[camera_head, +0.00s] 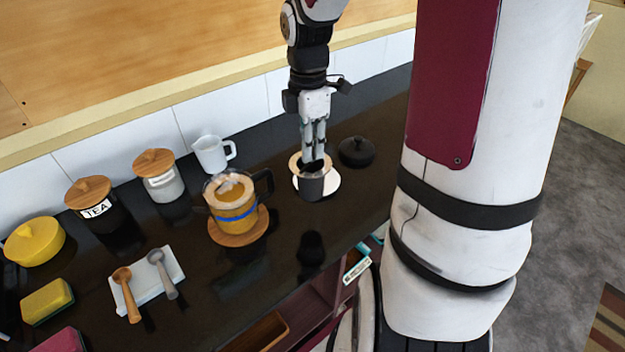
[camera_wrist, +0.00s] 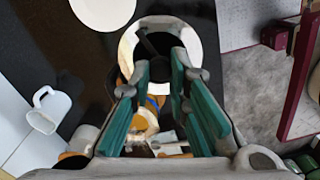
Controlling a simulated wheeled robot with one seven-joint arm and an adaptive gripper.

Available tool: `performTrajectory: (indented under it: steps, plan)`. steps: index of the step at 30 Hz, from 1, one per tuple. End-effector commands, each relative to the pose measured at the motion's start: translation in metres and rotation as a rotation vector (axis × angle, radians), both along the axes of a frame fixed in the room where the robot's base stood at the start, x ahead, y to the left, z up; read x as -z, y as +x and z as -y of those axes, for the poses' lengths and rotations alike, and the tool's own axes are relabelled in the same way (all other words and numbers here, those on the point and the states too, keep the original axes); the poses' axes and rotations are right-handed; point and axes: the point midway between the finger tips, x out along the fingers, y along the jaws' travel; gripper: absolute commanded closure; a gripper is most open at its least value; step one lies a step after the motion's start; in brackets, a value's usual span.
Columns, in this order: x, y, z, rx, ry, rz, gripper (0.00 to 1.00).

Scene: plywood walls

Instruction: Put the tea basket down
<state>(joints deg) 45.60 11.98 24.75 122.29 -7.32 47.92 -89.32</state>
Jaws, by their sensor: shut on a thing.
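The tea basket (camera_head: 312,187) has a dark body and a pale tan rim. My gripper (camera_head: 313,160) points down and is shut on it. The basket is upright over a round white saucer (camera_head: 331,182) on the dark counter. Whether its bottom touches the saucer cannot be told. In the wrist view my gripper (camera_wrist: 170,65) has green-sided fingers reaching into a pale ring (camera_wrist: 130,50) with a dark inside, seemingly the basket's rim. A glass teapot (camera_head: 232,205) with amber tea and a blue band stands on a wooden coaster (camera_head: 240,237) to the left.
A black lid (camera_head: 356,151) lies right of the basket. A white mug (camera_head: 212,155) stands behind the teapot. Two wood-lidded jars (camera_head: 159,176), a yellow pot (camera_head: 35,242), a sponge (camera_head: 46,301) and two spoons on a white rest (camera_head: 145,285) are farther left. The counter's front edge is close.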

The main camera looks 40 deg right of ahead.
Motion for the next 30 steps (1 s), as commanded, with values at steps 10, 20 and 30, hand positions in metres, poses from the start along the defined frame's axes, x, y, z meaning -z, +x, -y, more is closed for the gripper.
performTrajectory:
  steps: [10,20,30]
  plan:
    - [0.033,-0.056,0.037,0.324,-0.003,0.020,1.00]
    - [0.041,0.005,0.063,0.333,0.000,0.020,1.00]
    - [0.047,0.071,0.088,0.331,-0.001,0.021,1.00]
